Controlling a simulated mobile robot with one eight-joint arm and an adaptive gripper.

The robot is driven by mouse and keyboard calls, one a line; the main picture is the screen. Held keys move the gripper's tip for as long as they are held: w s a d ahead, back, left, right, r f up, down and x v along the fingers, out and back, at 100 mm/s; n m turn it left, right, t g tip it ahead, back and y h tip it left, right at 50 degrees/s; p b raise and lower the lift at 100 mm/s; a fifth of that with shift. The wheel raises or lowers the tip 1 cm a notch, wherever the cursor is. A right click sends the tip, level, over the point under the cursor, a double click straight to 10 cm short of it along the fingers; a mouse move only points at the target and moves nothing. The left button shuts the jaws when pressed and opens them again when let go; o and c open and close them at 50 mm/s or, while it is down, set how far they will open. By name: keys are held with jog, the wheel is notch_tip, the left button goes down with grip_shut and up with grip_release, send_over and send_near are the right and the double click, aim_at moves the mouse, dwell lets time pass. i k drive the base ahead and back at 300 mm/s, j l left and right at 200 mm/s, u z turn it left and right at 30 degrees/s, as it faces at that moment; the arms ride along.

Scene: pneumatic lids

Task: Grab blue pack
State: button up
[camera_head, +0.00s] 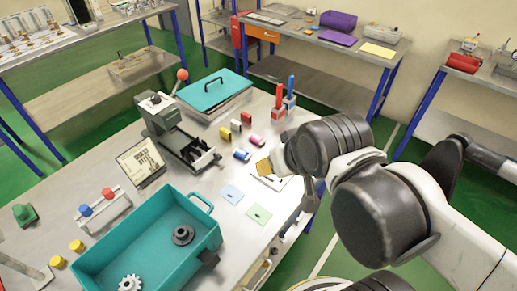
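A small blue pack (242,155) with a pale end lies on the metal table, in front of the red-and-white pack and right of the grey machine. It is in plain view with nothing touching it. My gripper (309,197) is at the right edge of the table, below my dark wrist and right of the blue pack, clearly apart from it. My wrist and arm partly hide the gripper, so its fingers and opening cannot be made out.
Red (246,119), yellow (224,133) and red-and-white (257,140) packs stand or lie close behind the blue one. A grey machine (178,135) is on the left. A teal bin (118,245) holds gears in front. Flat blue (231,194) and green (259,214) cards lie nearby.

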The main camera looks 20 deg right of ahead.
aim_at(241, 153)
jog(key=k+j+z, duration=0.1)
jog(key=j+z, duration=0.3)
jog(key=k+j+z, duration=0.2)
jog(key=j+z, duration=0.25)
